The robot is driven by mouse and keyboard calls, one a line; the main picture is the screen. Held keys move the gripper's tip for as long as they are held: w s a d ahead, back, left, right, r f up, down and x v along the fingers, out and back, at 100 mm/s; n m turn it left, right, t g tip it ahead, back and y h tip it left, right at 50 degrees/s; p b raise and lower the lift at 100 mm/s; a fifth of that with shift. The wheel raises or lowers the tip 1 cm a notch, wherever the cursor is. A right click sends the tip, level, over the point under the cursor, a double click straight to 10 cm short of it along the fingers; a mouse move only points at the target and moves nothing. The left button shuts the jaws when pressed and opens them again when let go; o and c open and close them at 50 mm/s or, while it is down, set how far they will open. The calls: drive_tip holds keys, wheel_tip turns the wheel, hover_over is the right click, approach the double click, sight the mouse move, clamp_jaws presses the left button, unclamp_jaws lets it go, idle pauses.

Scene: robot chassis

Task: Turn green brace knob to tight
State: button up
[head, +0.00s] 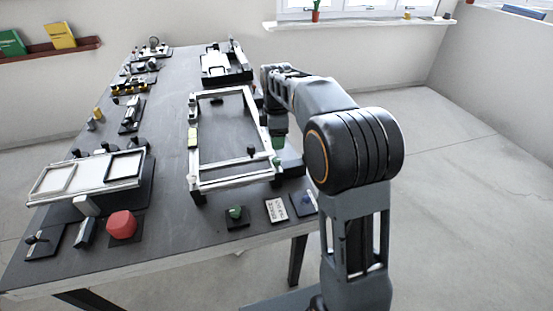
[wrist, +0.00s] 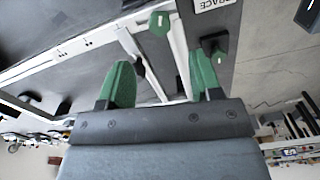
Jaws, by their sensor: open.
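A green knob (head: 236,213) sits on a small black plate near the table's front edge in the head view, left of a white label card (head: 276,210). In the wrist view a green faceted knob (wrist: 159,23) shows at the top, close to a card reading BRACE (wrist: 212,4). I cannot read a tight mark or the knob's angle. My gripper (wrist: 160,80) is open and empty, its two green fingers apart. The knob lies beyond the fingertips, not between them. In the head view my gripper (head: 277,145) hangs by the right side of a white frame, partly hidden by my arm.
The white rectangular frame (head: 193,165) stands behind the knob, with a black knob (head: 251,151) on its near bar. A small blue-handled piece (head: 307,199) is right of the card. Bare tabletop (head: 175,195) lies between.

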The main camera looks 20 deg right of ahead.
sight(277, 159)
wheel_tip(277, 159, down, 9)
idle(0.4)
drive_tip(key=c, duration=0.9)
